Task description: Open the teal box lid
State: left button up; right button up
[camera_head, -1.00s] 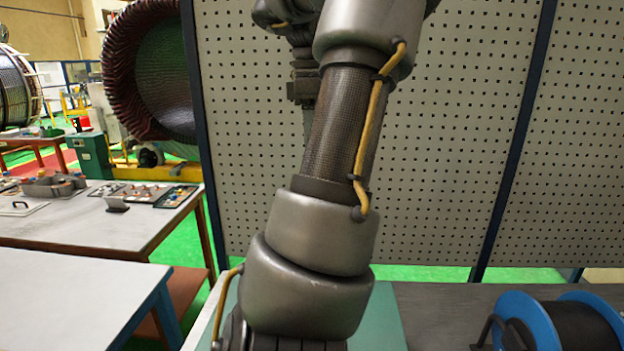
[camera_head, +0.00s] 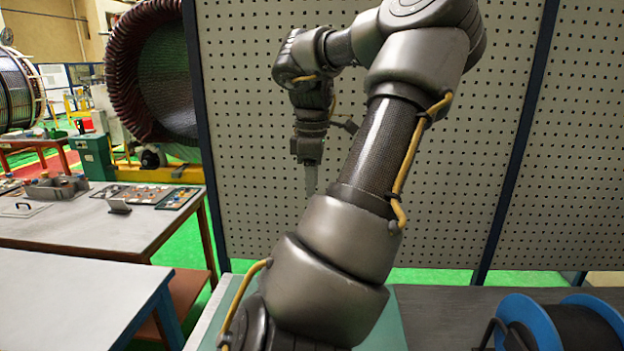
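A flat teal surface (camera_head: 393,327) shows at the bottom middle, with a pale edge along its left side. My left arm covers most of it, and I cannot tell whether it is the box's lid. My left gripper (camera_head: 311,192) hangs fingers-down in front of the pegboard, above and beyond the teal surface and apart from it. Its fingers overlap edge-on, so their opening cannot be made out. Nothing visible is held in it. My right gripper is out of view.
A blue-flanged spool (camera_head: 535,318) stands on the dark bench top (camera_head: 440,310) at the right. A perforated panel (camera_head: 460,150) closes off the back. A pale table (camera_head: 70,305) and a table with trays (camera_head: 120,235) stand at the left.

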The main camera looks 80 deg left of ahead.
pick_arm(q)
jog(key=shift+c, duration=0.2)
grip_shut()
dwell(1.1)
jog(key=shift+o, duration=0.2)
grip_release()
notch_tip(320, 180, up, 11)
dwell(0.4)
jog(key=shift+f, duration=0.15)
